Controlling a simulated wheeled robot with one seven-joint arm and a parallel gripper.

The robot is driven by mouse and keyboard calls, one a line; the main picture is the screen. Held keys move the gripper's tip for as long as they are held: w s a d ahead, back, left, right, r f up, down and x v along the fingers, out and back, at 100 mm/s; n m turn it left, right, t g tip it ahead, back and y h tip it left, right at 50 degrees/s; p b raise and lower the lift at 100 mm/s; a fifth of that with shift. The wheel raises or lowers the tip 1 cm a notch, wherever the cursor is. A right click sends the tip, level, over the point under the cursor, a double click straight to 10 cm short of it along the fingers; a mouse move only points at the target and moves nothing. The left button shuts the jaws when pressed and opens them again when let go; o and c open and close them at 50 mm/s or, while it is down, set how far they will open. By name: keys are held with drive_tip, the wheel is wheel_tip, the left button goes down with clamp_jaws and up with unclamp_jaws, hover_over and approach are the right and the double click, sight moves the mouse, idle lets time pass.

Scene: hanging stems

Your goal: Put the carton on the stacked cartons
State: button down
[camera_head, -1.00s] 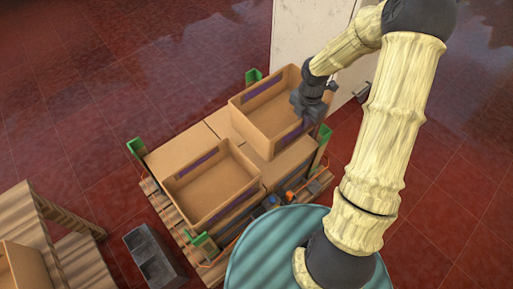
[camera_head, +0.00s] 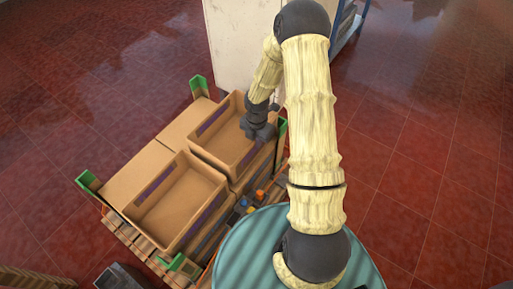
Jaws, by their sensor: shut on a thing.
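My gripper (camera_head: 260,132) is shut on the near right wall of an open, empty brown carton (camera_head: 222,134). Its fingertips are small and partly hidden. The held carton is upright over the far right part of the stacked cartons (camera_head: 132,173); I cannot tell whether it rests on them or hangs just above. A second open carton (camera_head: 183,196) with purple marks sits on the near part of the stack, beside the held one. Flat carton tops (camera_head: 187,123) show to the left and behind.
The stack stands on a wooden pallet (camera_head: 132,238) with green corner posts (camera_head: 88,181). Small coloured items (camera_head: 250,201) lie at its near right edge, close to my teal base. A pale cabinet (camera_head: 237,45) stands behind. The red tiled floor at right is clear.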

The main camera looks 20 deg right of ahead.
sight(257, 156)
drive_tip(key=shift+w+f+b, duration=0.1)
drive_tip(key=shift+f+b, duration=0.5)
drive_tip(key=shift+f, duration=1.4)
drive_tip(key=c, duration=1.6)
unclamp_jaws()
wheel_tip(257, 156, up, 12)
drive_tip(key=p, duration=0.4)
drive_tip(key=shift+r, duration=0.25)
